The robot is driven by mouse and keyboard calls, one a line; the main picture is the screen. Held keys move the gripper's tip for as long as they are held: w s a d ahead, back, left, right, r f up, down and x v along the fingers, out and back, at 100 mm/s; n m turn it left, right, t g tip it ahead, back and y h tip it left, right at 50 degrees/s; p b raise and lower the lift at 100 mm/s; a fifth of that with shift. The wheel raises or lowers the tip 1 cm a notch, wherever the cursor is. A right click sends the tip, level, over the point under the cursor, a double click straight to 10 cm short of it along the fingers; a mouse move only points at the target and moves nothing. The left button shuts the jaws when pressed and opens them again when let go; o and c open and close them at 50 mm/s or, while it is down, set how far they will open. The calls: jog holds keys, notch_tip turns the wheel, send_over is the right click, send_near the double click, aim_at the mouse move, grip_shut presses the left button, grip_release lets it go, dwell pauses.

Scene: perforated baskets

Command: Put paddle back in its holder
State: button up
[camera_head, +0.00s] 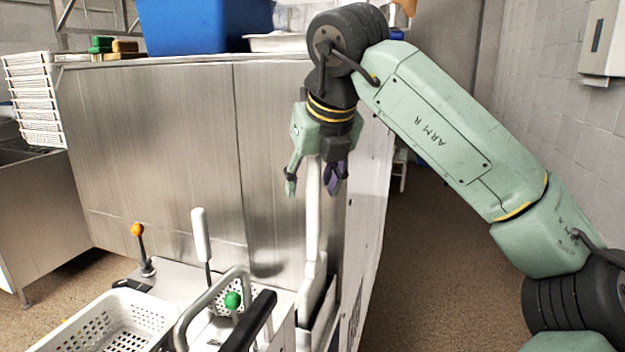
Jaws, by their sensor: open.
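A long white paddle-like piece (312,225) stands nearly upright by the right end of the steel cabinet. Its lower end widens and meets a pale, box-like holder (322,318); whether it sits fully inside I cannot tell. My gripper (314,186) hangs pointing down with its fingers apart. The upper part of the white piece shows between or just behind the fingers; I cannot tell which, and no contact is clear. A second white handle (201,236) on a dark shaft stands farther left.
A white perforated basket (122,325) is at the lower left. A grey curved rail (212,298), green knob (233,300) and orange-topped lever (138,232) stand nearby. The steel cabinet (150,150) is close behind my gripper; open floor (425,260) lies to the right.

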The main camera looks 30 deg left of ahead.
jog(key=v, duration=1.2)
dwell(0.5)
